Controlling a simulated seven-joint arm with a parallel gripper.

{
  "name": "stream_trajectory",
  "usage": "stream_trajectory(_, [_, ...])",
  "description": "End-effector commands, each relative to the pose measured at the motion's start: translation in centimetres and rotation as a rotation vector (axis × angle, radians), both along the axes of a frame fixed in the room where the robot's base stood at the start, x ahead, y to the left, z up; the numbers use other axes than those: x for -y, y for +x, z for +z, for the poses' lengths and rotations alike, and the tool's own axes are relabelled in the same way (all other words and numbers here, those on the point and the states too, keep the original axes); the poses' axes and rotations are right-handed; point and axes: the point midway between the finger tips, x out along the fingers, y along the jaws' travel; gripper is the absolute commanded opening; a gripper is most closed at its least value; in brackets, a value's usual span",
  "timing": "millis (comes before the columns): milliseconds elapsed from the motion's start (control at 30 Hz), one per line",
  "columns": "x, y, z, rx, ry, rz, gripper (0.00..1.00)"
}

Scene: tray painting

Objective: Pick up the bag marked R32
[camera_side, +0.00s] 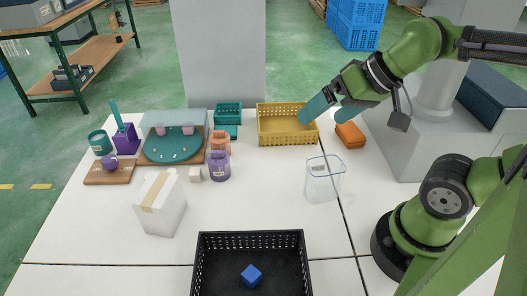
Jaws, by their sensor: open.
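I cannot make out a bag marked R32; no such mark is readable here. A folded or stacked orange item (350,135) lies on the table right of the yellow crate (283,140); I cannot tell whether it is a bag. My gripper (325,115) has teal fingers, parted and pointing down and left. In the picture they overlap the crate's right end, above and left of the orange item. Nothing shows between them.
A clear container (323,185) with a label stands at mid-right. A black crate (204,268) at the front holds a blue cube (251,275). A white box (160,207), purple mug (219,167) and teal tray (172,148) stand left. The table between white box and clear container is bare.

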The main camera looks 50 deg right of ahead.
Motion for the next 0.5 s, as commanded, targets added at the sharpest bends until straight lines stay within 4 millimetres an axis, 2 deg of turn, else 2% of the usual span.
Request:
stream_trajectory(167, [0.0, 0.0, -0.2, -0.007, 0.001, 0.001, 1.0])
stream_trajectory(300, [0.3, 0.9, -1.2, -0.079, -0.023, 0.021, 1.0])
stream_trajectory(367, [0.7, 1.3, -2.0, -0.144, -0.093, 0.106, 1.0])
stream_trajectory(500, [2.0, 1.6, -3.4, -0.286, -0.298, 0.446, 1.0])
